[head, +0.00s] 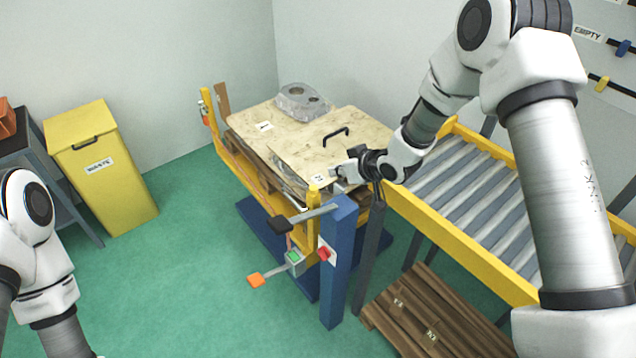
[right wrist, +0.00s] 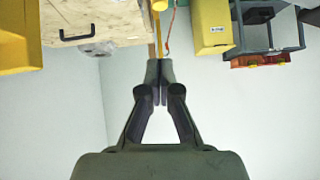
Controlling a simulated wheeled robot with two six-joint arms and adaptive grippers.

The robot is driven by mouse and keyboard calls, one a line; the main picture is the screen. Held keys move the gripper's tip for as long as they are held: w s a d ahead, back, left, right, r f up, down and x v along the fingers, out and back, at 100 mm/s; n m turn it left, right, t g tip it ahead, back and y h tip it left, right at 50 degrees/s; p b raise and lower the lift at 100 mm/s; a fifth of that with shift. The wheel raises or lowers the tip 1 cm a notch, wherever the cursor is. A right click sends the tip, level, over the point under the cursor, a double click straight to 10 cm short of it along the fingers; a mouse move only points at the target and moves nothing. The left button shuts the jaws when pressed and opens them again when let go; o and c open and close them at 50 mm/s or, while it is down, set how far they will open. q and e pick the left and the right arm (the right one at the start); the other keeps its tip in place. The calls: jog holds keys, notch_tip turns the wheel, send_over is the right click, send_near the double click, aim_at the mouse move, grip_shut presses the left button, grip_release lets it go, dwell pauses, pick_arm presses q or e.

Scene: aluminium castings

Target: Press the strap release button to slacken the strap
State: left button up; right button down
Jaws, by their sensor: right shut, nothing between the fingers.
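A blue post (head: 339,265) stands in front of the loaded stand, with a red button (head: 325,253) on a white plate on its side. Beside it, to the left, is a small grey box with a green face (head: 294,257); no readable label shows which control is the strap release. My right gripper (head: 340,171) is shut and empty, above and behind the post top, near the front edge of the boards. In the right wrist view its fingertips (right wrist: 160,72) meet with nothing between them. My left arm shows at the left edge, but its gripper is out of view.
Boards (head: 330,150) with a black handle and a grey casting (head: 300,101) lie on the yellow-framed stand. A roller conveyor (head: 465,190) is at the right, a wooden pallet (head: 425,315) below. A yellow bin (head: 100,160) stands left. The green floor between is clear.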

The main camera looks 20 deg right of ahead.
jog(key=p, duration=0.1)
send_over(313, 189)
jog(key=s+d, duration=0.2)
notch_tip(313, 189, down, 5)
jog(key=f, duration=0.1)
jog(key=f+p, duration=0.1)
jog(key=f, duration=0.1)
jog(key=w+f, duration=0.1)
jog(key=shift+a+f, duration=0.2)
jog(key=shift+a, duration=0.2)
